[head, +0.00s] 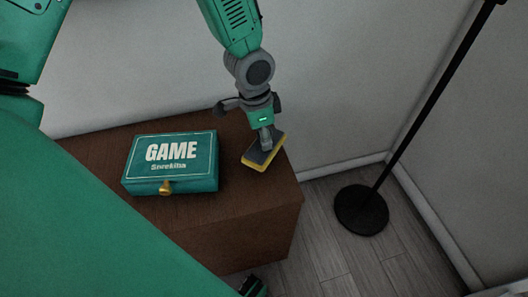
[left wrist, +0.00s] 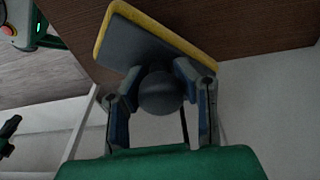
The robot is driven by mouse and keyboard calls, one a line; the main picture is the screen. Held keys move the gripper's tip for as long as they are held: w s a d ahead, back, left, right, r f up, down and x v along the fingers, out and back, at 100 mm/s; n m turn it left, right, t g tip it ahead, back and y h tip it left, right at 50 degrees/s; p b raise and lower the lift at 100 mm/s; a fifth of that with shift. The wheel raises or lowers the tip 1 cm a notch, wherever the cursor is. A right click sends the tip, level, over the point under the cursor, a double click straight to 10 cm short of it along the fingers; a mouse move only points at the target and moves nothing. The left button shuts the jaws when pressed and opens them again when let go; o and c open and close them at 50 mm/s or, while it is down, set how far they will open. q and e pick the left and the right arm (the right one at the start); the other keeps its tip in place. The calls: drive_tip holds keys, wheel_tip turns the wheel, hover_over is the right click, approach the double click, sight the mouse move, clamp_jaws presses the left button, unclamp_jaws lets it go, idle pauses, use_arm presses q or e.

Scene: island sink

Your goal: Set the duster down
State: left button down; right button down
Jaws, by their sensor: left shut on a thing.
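The duster (head: 262,155) is a flat dark grey block with a yellow edge, near the right end of the brown wooden cabinet top (head: 235,135). My left gripper (head: 266,136) reaches down from above and is shut on the duster's grey grip. In the left wrist view the duster (left wrist: 150,38) shows large, its rounded grip (left wrist: 160,92) between the two fingers (left wrist: 163,85). The block looks tilted and close to the wood. I cannot tell whether it touches the top.
A green GAME box (head: 172,162) with a gold clasp lies on the cabinet, left of the duster. Bare wood shows between them. A black floor stand (head: 361,210) stands right of the cabinet. The wall (head: 330,80) is close behind.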

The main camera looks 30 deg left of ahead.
use_arm(q)
drive_tip(key=shift+d+f, duration=0.25)
drive_tip(key=shift+f, duration=0.35)
wheel_tip(320, 180, down, 3)
drive_tip(key=shift+a+f+b, duration=0.15)
drive_tip(key=shift+b, duration=0.6)
drive_tip(key=shift+a, duration=0.15)
drive_tip(key=c, duration=1.3)
unclamp_jaws()
drive_tip(key=shift+o, duration=0.2)
drive_tip(key=shift+d, duration=0.2)
drive_tip(key=r+p, duration=0.1)
drive_tip(key=r, duration=0.3)
drive_tip(key=s+r+p, duration=0.1)
drive_tip(key=r+p, duration=0.1)
drive_tip(key=r, duration=0.2)
drive_tip(key=a+r+p, duration=0.1)
drive_tip(key=r, duration=0.3)
drive_tip(key=shift+s+a, duration=0.1)
drive_tip(key=shift+s, duration=0.05)
